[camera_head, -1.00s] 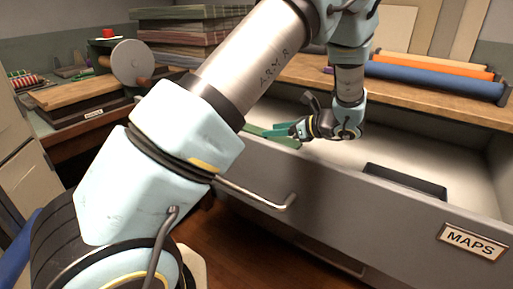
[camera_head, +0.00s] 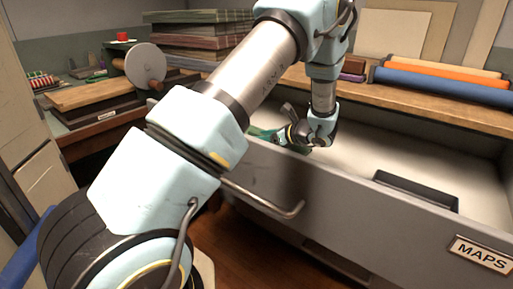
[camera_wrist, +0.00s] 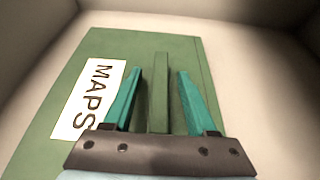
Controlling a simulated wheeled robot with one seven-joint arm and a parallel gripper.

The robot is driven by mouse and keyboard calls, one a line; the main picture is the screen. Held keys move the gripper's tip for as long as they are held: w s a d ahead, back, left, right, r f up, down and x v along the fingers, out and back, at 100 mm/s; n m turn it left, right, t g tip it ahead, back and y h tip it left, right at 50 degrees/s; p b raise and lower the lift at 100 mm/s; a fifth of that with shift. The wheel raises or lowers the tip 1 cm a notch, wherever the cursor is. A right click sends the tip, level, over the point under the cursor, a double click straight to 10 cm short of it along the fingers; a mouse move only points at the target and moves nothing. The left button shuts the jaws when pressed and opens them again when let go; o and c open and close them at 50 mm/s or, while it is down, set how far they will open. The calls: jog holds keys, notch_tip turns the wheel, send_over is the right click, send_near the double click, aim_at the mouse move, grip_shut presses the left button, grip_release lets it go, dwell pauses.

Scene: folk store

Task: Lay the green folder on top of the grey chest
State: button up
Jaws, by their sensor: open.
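The green folder (camera_wrist: 190,58) lies flat inside the open drawer of the grey chest (camera_head: 350,215). It has a white MAPS label and a raised green strip along its middle. In the head view only bits of the folder (camera_head: 258,132) show behind the drawer front and my gripper (camera_head: 282,138). In the wrist view my gripper (camera_wrist: 159,75) is open, with one teal finger on each side of the raised strip. Gaps show between the fingers and the strip. The chest's wooden top (camera_head: 440,112) is behind the drawer.
A dark tray (camera_head: 415,190) lies in the drawer at right. Blue and orange rolls (camera_head: 445,82) and small boxes occupy the back of the chest top; its front strip is clear. Stacked boards (camera_head: 200,40) stand behind my arm. A side desk (camera_head: 85,125) is at left.

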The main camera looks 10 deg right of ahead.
jog(key=shift+c, duration=0.3)
grip_shut()
dwell(1.0)
